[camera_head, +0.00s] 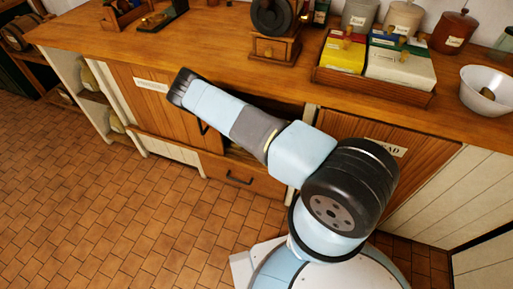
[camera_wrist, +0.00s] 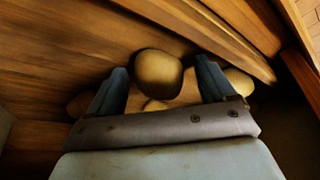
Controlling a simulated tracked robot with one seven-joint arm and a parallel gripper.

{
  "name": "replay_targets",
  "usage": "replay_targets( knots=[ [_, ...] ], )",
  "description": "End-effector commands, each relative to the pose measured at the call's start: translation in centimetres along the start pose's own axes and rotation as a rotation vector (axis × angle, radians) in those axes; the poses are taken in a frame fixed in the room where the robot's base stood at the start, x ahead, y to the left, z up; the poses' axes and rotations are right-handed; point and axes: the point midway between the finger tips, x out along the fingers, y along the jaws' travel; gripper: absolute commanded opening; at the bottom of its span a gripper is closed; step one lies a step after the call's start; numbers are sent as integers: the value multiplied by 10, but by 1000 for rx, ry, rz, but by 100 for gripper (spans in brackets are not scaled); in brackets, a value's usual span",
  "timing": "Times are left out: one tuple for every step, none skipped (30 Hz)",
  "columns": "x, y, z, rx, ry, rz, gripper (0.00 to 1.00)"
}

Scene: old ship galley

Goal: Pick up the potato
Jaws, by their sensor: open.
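In the wrist view a round, brownish-yellow potato (camera_wrist: 158,74) sits between and slightly beyond the two fingers of my gripper (camera_wrist: 163,84). The fingers are apart, one on each side of it, and I cannot tell whether either touches it. Another potato (camera_wrist: 239,82) shows beside the right finger, and parts of others (camera_wrist: 78,104) show by the left finger and below the middle one. In the head view my arm reaches to the wooden cabinet front; the gripper's fingers and the potatoes are hidden there.
Wooden boards (camera_wrist: 60,45) close in around the potatoes in the wrist view. In the head view the wooden counter (camera_head: 225,52) carries a grinder (camera_head: 275,48), a box tray (camera_head: 372,84) and a white bowl (camera_head: 487,90). The tiled floor (camera_head: 100,205) at left is clear.

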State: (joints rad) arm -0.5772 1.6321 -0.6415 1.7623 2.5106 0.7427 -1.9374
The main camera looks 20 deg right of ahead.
Motion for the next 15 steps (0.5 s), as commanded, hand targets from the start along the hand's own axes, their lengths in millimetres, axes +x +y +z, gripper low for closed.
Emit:
replay_targets(
  knots=[
    [0,0,0,0,0,0,83],
    [0,0,0,0,0,0,83],
    [0,0,0,0,0,0,80],
    [0,0,0,0,0,0,78],
    [0,0,0,0,0,0,75],
    [0,0,0,0,0,0,71],
    [0,0,0,0,0,0,68],
    [0,0,0,0,0,0,65],
    [0,0,0,0,0,0,61],
    [0,0,0,0,0,0,58],
    [0,0,0,0,0,0,56],
    [0,0,0,0,0,0,52],
    [0,0,0,0,0,0,49],
    [0,0,0,0,0,0,46],
    [0,0,0,-1,0,0,42]
  ],
)
